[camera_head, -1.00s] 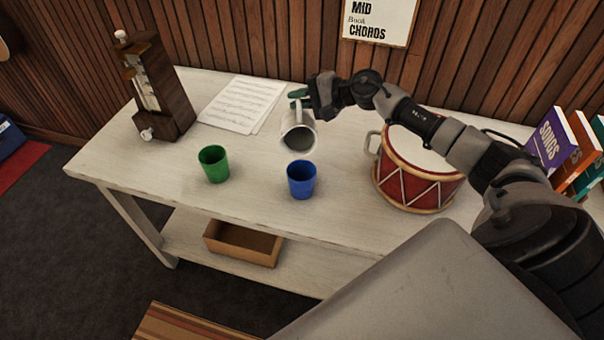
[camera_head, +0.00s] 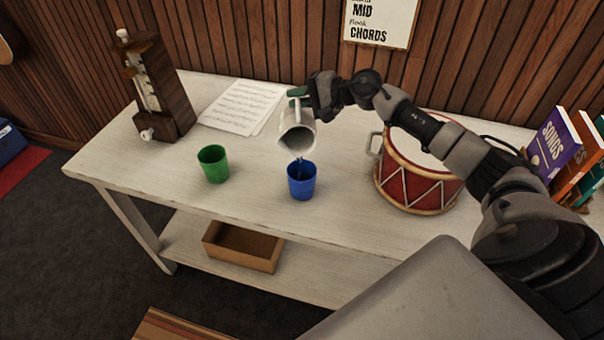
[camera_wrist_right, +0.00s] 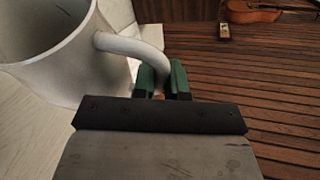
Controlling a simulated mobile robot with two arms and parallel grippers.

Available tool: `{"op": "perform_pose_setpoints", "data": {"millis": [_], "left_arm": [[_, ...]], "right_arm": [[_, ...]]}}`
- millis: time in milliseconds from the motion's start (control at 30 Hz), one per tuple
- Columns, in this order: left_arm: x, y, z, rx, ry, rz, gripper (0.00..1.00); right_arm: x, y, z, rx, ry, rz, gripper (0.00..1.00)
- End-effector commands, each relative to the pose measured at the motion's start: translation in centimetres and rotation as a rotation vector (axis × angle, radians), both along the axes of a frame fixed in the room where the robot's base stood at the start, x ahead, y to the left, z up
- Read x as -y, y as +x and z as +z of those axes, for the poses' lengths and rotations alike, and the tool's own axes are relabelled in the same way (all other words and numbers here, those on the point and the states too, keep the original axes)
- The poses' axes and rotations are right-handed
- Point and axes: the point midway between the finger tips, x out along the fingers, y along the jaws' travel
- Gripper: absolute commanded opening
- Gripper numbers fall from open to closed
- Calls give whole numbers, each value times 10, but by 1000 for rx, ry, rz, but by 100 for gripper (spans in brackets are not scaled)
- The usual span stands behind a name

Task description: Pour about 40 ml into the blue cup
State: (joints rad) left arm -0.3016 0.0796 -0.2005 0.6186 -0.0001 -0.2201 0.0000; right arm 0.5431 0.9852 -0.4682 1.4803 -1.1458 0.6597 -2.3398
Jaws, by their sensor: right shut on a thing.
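A white jug (camera_head: 296,133) is held tilted above the blue cup (camera_head: 301,183), its mouth toward the cup. A thin dark stream (camera_head: 299,162) runs from the jug's lip down to the blue cup. My right gripper (camera_head: 297,93) is shut on the jug's handle; the right wrist view shows the green fingertips (camera_wrist_right: 161,80) around the handle (camera_wrist_right: 138,47). The blue cup stands upright on the white table (camera_head: 240,190). The level inside it cannot be made out. The jug's inside looks empty in the right wrist view. My left gripper is not in view.
A green cup (camera_head: 213,164) stands left of the blue cup. A red drum (camera_head: 414,180) stands to the right, under my right arm. A metronome (camera_head: 158,90) and sheet music (camera_head: 240,106) are at the back left. Books (camera_head: 556,146) stand at the far right.

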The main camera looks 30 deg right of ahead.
Motion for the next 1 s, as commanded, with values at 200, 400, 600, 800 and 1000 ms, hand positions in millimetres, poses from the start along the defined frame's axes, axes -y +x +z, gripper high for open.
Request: {"op": "perform_pose_setpoints", "data": {"millis": [200, 400, 600, 800, 1000], "left_arm": [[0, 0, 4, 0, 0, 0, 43], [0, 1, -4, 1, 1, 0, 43], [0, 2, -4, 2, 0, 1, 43], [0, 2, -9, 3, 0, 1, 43], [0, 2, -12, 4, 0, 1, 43]], "right_arm": [[2, 3, 4, 0, 4, -1, 0], [3, 4, 2, 15, -4, -1, 0], [5, 7, 5, 21, -8, -2, 0], [5, 8, 4, 31, -15, -1, 0], [6, 9, 6, 42, -21, -2, 0]]}}
